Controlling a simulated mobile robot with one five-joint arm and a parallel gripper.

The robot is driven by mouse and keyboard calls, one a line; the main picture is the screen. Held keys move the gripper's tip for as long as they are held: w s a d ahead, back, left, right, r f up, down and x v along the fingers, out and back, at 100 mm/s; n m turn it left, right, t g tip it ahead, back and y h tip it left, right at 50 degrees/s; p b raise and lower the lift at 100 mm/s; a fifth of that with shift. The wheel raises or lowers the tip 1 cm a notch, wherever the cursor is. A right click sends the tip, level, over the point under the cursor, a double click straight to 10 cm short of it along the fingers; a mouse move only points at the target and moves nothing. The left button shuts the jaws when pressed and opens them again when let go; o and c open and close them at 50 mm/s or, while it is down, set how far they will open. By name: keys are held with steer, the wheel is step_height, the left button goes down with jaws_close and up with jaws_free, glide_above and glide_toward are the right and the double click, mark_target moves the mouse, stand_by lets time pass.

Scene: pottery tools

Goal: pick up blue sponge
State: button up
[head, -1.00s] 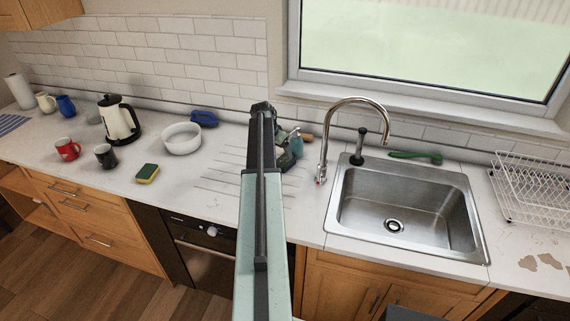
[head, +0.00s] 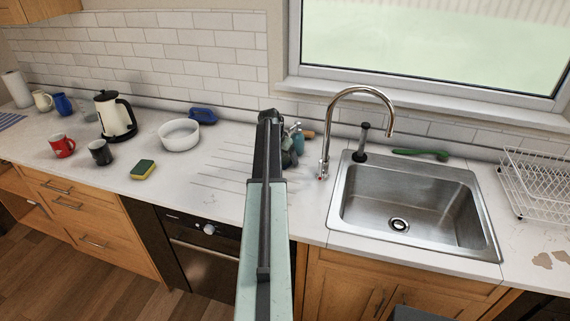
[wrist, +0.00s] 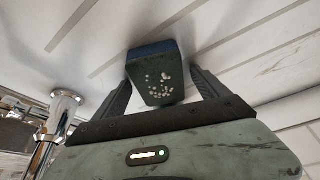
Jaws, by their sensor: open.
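A block with a blue top and a dark, white-speckled face, which looks like the blue sponge (wrist: 158,84), shows in the wrist view between the fingers of my gripper (wrist: 161,75). The fingers are open, one on each side, with a visible gap to the block on both sides. In the head view my arm hides most of my gripper (head: 289,158), which is low over the grooved counter left of the tap. I cannot make out the block there.
The tap (head: 325,165) and sink (head: 405,205) are close on the right. A bluish bottle (head: 298,140) is by my gripper. A yellow-green sponge (head: 142,169), white bowl (head: 180,136), blue item (head: 203,115) and kettle (head: 114,118) stand left. Counter between sponge and grooves is clear.

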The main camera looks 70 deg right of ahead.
mark_target(285, 156)
steer(key=c, duration=0.9)
steer(key=shift+r, duration=0.1)
steer(key=shift+r+p, duration=0.25)
steer(key=shift+p, duration=0.05)
step_height(285, 156, up, 3)
steer(key=p, duration=0.3)
steer(key=shift+r, duration=0.1)
steer(key=s+a, duration=0.2)
steer(key=a, duration=0.3)
steer(key=s+a+p, duration=0.1)
steer(key=s+a, duration=0.1)
steer(key=a, duration=0.2)
steer(key=s+a+r, duration=0.1)
steer(key=s+a, duration=0.1)
steer(key=a, duration=0.3)
steer(key=shift+s+a+r, duration=0.1)
steer(key=shift+s+a, duration=0.15)
steer(key=shift+a, duration=0.05)
